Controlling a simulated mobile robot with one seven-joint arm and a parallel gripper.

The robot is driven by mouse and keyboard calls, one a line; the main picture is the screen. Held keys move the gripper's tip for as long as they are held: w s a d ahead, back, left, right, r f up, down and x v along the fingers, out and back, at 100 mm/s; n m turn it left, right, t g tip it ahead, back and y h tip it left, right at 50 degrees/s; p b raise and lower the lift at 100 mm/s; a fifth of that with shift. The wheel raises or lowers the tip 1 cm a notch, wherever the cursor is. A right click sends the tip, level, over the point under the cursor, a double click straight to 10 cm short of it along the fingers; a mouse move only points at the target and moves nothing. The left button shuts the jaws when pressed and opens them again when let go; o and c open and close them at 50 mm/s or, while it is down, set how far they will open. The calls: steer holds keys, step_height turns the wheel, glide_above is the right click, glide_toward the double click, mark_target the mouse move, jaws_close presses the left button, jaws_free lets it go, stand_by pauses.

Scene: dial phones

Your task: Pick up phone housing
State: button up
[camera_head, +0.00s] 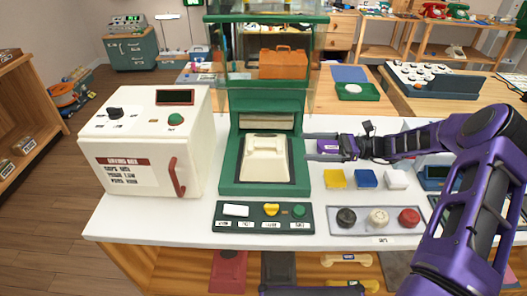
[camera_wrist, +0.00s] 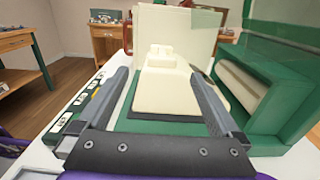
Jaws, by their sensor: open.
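The cream phone housing (camera_head: 267,158) sits on a dark pad on the bed of the green press (camera_head: 225,177), at the middle of the white table. In the wrist view the housing (camera_wrist: 167,88) lies ahead, between the two finger lines. My gripper (camera_head: 308,146) is at the right side of the press, with its fingers pointing left towards the housing. In the wrist view my gripper (camera_wrist: 155,92) is wide open and empty, with its grey fingers apart. I cannot tell whether the fingertips touch the housing.
A white drying box (camera_head: 140,145) stands left of the press. Yellow, blue and white blocks (camera_head: 366,179) lie right of the press. The press's green upright (camera_wrist: 265,95) rises close to my right finger.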

glide_toward(254, 144)
steer(key=shift+s+a+f, duration=0.15)
steer(key=shift+a, duration=0.75)
steer(key=shift+w+a+p, duration=0.2)
steer(key=shift+a+p, duration=0.2)
steer(key=shift+a, duration=2.25)
jaws_close()
